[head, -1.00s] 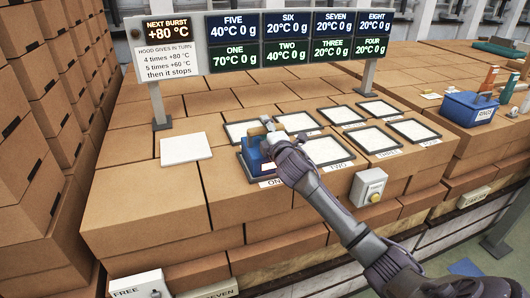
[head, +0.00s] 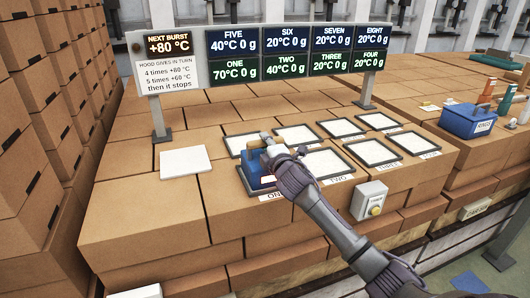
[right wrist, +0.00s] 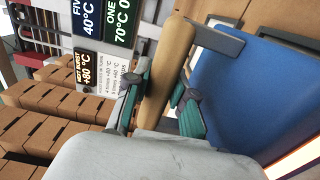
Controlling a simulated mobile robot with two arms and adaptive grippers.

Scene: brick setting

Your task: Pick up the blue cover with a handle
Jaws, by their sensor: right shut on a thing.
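The blue cover (head: 256,172) sits at the front-left framed pad, by the label starting "ON". Its tan, bar-like handle (head: 256,142) is on top. My right gripper (head: 274,150) reaches in from the lower right and is shut on the handle. In the right wrist view the blue cover (right wrist: 255,85) fills the right side. There the tan handle (right wrist: 168,72) stands between the green finger pads of my right gripper (right wrist: 162,108). The arm hides part of the cover, and I cannot tell if its underside touches the pad. My left gripper is not in view.
Several white framed pads (head: 340,128) lie to the right and behind. A white plate (head: 185,161) lies to the left. A display board (head: 265,55) on posts stands behind.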

